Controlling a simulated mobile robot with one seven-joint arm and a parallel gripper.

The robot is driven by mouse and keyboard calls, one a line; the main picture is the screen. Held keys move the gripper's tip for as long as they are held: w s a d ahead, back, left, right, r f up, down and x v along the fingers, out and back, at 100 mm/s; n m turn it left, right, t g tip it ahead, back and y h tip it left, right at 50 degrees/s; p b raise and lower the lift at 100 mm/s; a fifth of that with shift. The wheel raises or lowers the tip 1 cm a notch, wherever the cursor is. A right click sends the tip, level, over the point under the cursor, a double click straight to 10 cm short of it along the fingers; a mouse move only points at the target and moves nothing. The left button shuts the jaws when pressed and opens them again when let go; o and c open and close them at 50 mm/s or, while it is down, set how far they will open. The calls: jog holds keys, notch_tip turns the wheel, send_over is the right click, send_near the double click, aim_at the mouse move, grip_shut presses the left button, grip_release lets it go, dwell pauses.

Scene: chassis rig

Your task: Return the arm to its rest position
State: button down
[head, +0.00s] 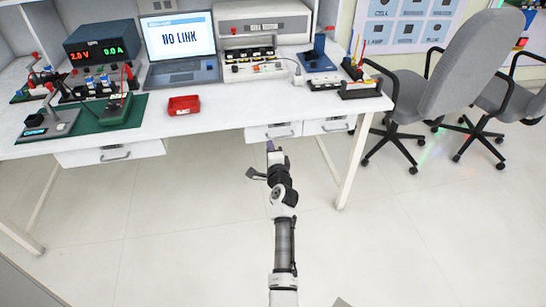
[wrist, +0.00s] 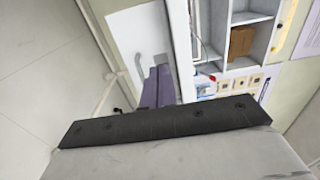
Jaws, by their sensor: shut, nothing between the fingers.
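My arm reaches forward from the bottom of the head view, over the floor in front of the workbench. My gripper (head: 270,146) is at its far end, below the bench's front edge and near the drawers. In the wrist view the purple fingers of my gripper (wrist: 157,88) lie together with nothing between them. The gripper is shut and empty. It appears apart from the bench, though the exact gap cannot be told.
The white workbench (head: 230,108) holds a laptop (head: 181,45) reading "NO LINK", a power supply (head: 101,47), a red tray (head: 184,105) and a green mat (head: 85,122). Grey chairs (head: 455,75) stand at right. The floor (head: 180,230) around my arm is clear.

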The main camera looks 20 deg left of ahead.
jog(key=shift+v, duration=2.1)
